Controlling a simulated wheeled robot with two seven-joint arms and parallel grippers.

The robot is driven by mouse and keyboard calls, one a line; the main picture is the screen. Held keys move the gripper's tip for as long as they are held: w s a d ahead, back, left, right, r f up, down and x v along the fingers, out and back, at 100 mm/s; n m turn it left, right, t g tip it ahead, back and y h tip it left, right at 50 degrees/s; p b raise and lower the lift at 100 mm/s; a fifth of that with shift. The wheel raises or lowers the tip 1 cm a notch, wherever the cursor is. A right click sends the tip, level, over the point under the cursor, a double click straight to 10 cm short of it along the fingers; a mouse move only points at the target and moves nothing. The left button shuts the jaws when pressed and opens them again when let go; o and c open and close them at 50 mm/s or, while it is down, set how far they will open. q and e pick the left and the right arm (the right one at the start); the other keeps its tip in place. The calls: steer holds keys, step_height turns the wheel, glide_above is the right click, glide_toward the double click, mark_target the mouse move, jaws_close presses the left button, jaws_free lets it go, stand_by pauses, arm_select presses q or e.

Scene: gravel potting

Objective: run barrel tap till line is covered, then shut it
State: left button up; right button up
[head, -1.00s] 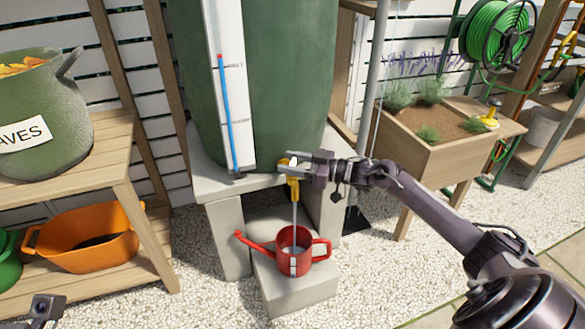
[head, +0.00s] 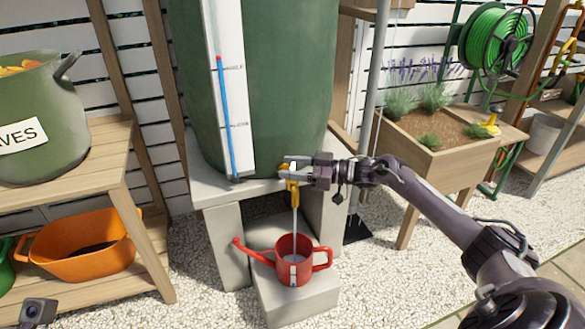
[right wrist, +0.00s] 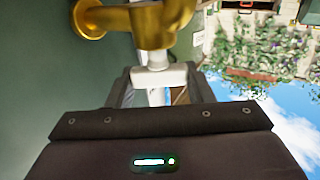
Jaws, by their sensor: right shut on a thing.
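The green barrel (head: 285,90) stands on a grey block stand. A white gauge strip with a blue column (head: 226,115) runs up its front. The brass tap (head: 289,188) is low on the barrel, and it also shows large in the right wrist view (right wrist: 155,22). My right gripper (head: 293,172) is shut on the tap's handle (right wrist: 158,75). A pale stream of water (head: 295,222) falls from the tap into the red watering can (head: 296,270) on a lower block. The line inside the can cannot be made out. My left gripper (head: 38,312) shows only partly at the lower left corner.
A wooden shelf (head: 95,180) at left holds a leaf sack (head: 40,120) and an orange tub (head: 85,250). A wooden planter (head: 440,160) and green hose reel (head: 500,35) stand at right. Pale gravel (head: 370,285) lies clear around the blocks.

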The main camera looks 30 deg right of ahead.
steer(key=o, duration=1)
steer(key=shift+a, duration=0.1)
steer(key=p+v, duration=0.2)
steer(key=v, duration=0.6)
steer(key=shift+a, duration=0.1)
